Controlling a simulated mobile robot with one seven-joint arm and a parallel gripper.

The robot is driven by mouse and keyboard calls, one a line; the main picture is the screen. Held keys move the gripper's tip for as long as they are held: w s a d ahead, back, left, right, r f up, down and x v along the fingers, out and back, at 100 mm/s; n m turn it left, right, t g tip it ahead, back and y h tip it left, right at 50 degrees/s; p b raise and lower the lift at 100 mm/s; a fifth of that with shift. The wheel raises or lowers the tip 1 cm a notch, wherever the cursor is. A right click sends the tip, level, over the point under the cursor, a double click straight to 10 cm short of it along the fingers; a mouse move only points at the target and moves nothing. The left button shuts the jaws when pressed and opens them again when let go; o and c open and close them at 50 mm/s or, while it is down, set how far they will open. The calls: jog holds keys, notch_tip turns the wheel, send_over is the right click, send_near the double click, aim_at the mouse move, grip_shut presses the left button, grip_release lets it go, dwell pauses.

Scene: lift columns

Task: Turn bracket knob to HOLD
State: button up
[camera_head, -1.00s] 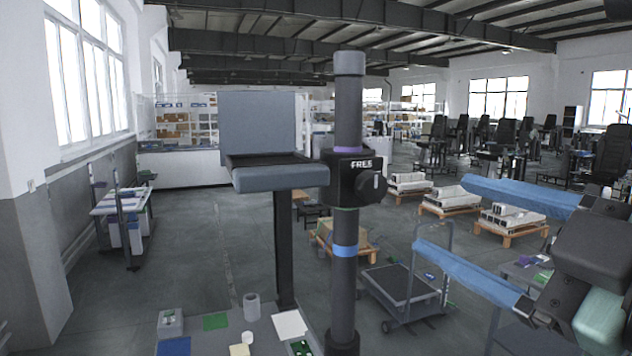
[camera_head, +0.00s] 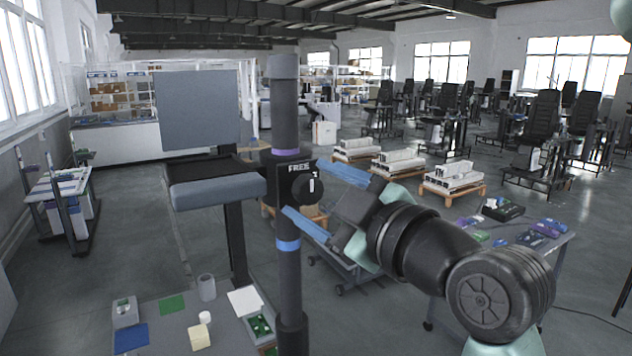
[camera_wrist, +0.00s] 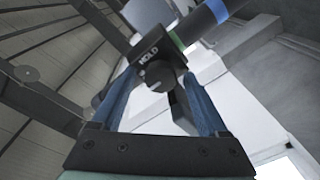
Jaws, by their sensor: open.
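The dark bracket (camera_head: 285,190) is clamped around an upright dark column (camera_head: 285,110). Its front carries a round black knob (camera_head: 311,190) with an upright white mark, below the word FREE. In the wrist view the knob (camera_wrist: 158,78) is beside the word HOLD on the bracket (camera_wrist: 150,58). My gripper (camera_head: 304,188) is open, with one blue finger reaching above the knob and one below it. In the wrist view my gripper (camera_wrist: 158,76) has its fingers on either side of the knob. Whether they touch it I cannot tell.
A padded grey platform (camera_head: 215,190) with an upright panel (camera_head: 195,110) adjoins the bracket on the left. A low table (camera_head: 165,340) with small boxes and cards stands below. Another table (camera_head: 540,265) with parts stands right, beneath my arm. A cart stands behind the column.

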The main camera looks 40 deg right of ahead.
grip_shut()
dwell(0.4)
jog(key=shift+m, duration=0.4)
jog(key=m+b, duration=0.1)
jog(key=m, duration=0.3)
jog(key=shift+t, duration=0.3)
jog(key=m, duration=0.4)
jog(key=shift+r+m+h, duration=0.1)
jog(key=shift+m+h, duration=0.2)
jog(key=shift+m, duration=0.1)
jog(key=m+p, duration=0.1)
jog(key=m, duration=0.4)
jog(key=shift+m+h, duration=0.3)
jog(key=shift+h, duration=0.1)
jog(key=shift+m+p, duration=0.65)
jog(key=shift+m, duration=1.15)
jog(key=shift+m+h, duration=0.3)
